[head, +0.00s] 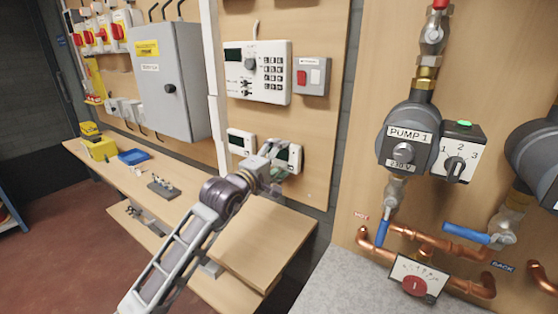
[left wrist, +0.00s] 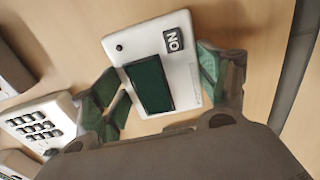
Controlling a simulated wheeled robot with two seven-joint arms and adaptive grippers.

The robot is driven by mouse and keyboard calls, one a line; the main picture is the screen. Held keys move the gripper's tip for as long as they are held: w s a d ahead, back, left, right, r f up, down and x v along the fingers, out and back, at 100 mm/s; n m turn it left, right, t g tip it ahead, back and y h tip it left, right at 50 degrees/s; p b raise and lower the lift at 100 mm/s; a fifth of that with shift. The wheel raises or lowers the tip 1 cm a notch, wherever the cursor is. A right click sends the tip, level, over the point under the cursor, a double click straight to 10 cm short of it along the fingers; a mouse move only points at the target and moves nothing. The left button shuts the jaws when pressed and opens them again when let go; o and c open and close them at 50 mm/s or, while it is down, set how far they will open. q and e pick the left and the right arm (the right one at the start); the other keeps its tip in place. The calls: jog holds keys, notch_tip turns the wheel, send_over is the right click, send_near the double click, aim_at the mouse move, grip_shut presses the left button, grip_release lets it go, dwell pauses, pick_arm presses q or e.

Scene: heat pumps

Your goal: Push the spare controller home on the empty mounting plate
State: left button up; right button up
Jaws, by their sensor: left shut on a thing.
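The spare controller is a small white box with a dark green display and a dark button. It is between the fingers of my left gripper in the left wrist view (left wrist: 150,75), and its edge shows in the head view (head: 295,155). My left gripper (head: 270,163) is shut on it, one finger at each side, close against the wooden wall board. The mounting plate is not visible; the controller and gripper cover the wall there. A similar white controller (head: 241,142) hangs on the board just to the left. My right gripper is not in view.
A white keypad panel (head: 257,72) and a grey box with a red switch (head: 311,76) hang above the gripper. A wooden bench (head: 262,235) lies below. A grey cabinet (head: 168,80) is left; pump 1 (head: 405,140) and copper pipes are right.

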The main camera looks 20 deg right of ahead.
pick_arm(q)
jog(key=shift+w+d, duration=0.1)
jog(key=shift+d, duration=0.05)
dwell(0.7)
jog(key=o, duration=0.9)
jog(key=shift+b+v, duration=2.2)
jog(key=shift+v, duration=4.8)
